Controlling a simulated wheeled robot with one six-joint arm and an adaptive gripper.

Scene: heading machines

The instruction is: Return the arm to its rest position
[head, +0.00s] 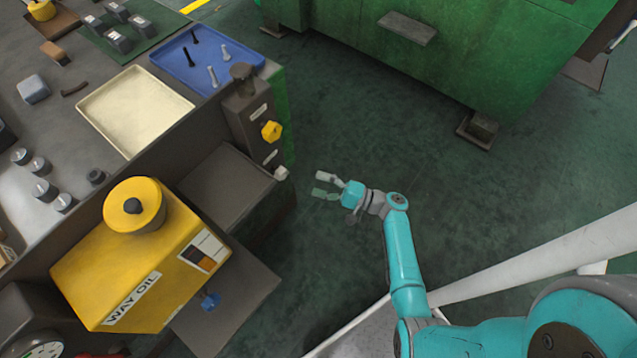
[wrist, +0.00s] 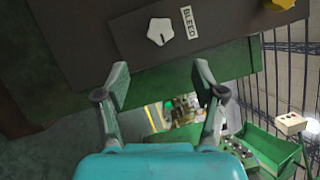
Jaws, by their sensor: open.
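My gripper (head: 327,186) is open and empty in the middle of the head view, held over the green floor on the teal arm (head: 403,255). In the wrist view my gripper (wrist: 162,80) shows its two fingers spread apart with nothing between them. The fingers point toward a dark panel with a white knob (wrist: 160,32) labelled BLEED. In the head view the white knob (head: 281,173) is just left of the fingertips, with a gap between them.
A yellow WAY OIL tank (head: 150,265) and a yellow knob (head: 271,131) are on the machine at left. A blue tray (head: 207,65) and a cream tray (head: 135,110) lie on its top. A green machine (head: 440,50) stands behind. The floor (head: 370,130) between is clear.

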